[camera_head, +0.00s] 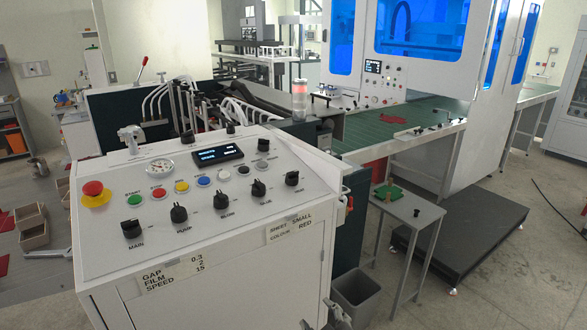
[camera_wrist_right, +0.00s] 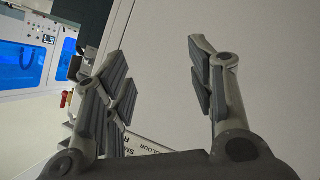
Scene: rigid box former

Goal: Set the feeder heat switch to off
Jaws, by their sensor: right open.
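The feeder heat switch (camera_head: 291,179) is the black rotary knob at the right end of the front knob row on the white sloping control panel (camera_head: 120,267). Its small label seems to read HEAT; which way it points is too small to tell. My right gripper (camera_head: 325,319) shows only in part at the bottom of the head view, low by the cabinet's right front edge, below and apart from the switch. In the right wrist view my right gripper (camera_wrist_right: 160,85) is open and empty, with the plain white cabinet wall behind its fingers. My left gripper is not clearly seen.
Other black knobs (camera_head: 179,213) stand left of the switch. A red emergency button (camera_head: 93,189), coloured buttons and a small display (camera_head: 217,155) lie behind them. A small table (camera_head: 412,212) and a grey bin (camera_head: 357,295) stand right of the cabinet.

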